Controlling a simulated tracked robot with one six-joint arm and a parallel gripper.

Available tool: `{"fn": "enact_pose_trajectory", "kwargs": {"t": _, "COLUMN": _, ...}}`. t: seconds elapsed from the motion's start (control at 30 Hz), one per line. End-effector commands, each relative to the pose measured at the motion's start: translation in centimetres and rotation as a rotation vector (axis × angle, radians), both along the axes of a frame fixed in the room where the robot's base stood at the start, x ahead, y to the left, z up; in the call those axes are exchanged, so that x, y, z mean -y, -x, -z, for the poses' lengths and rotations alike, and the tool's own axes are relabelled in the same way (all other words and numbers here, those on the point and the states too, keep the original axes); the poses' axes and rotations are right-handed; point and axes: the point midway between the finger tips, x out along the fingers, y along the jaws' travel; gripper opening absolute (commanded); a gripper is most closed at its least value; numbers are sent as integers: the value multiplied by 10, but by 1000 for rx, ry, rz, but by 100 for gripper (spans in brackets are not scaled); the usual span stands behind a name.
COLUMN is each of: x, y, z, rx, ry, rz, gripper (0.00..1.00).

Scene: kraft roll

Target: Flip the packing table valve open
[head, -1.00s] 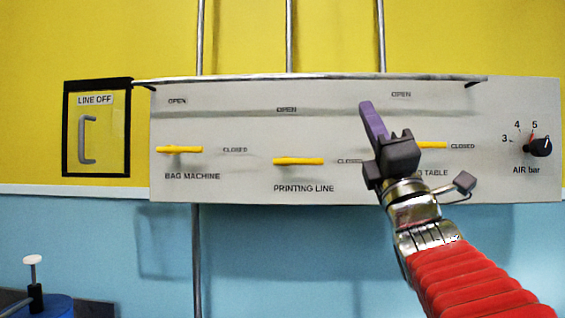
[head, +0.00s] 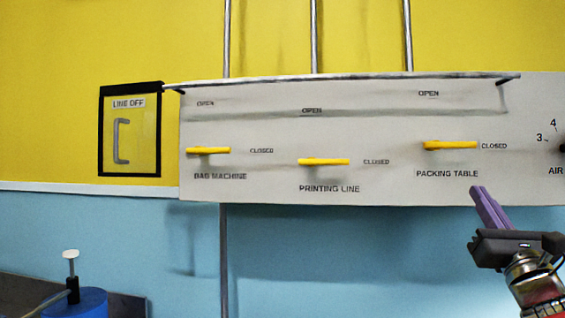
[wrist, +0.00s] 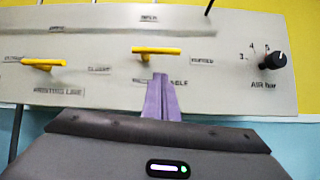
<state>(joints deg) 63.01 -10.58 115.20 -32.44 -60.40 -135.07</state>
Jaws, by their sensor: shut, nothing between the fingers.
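The packing table valve is a yellow lever (head: 450,145) on the white panel in the head view. It lies level, its free end pointing right at the CLOSED label, with OPEN printed above. It also shows in the wrist view (wrist: 157,50). My gripper (head: 477,192) is below and a little right of the lever, its purple fingers together and empty. In the wrist view the fingertips (wrist: 160,78) show just under the lever in the picture and hide part of the PACKING TABLE label. I see no contact with the lever.
The printing line lever (head: 324,161) and bag machine lever (head: 208,150) also lie level to the left. A metal rail (head: 340,79) runs along the panel's top. An air knob (wrist: 275,61) is at the right. A blue container (head: 85,303) stands lower left.

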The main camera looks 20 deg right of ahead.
Motion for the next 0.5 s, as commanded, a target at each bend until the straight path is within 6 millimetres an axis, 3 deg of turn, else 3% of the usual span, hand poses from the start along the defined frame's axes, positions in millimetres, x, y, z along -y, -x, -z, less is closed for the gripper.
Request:
{"fn": "enact_pose_trajectory", "kwargs": {"t": 0.13, "x": 20, "y": 14, "z": 18, "rx": -62, "ry": 42, "rz": 87, "gripper": 0}}
{"fn": "enact_pose_trajectory", "kwargs": {"t": 0.5, "x": 22, "y": 15, "z": 19, "rx": -69, "ry": 47, "rz": 97, "gripper": 0}}
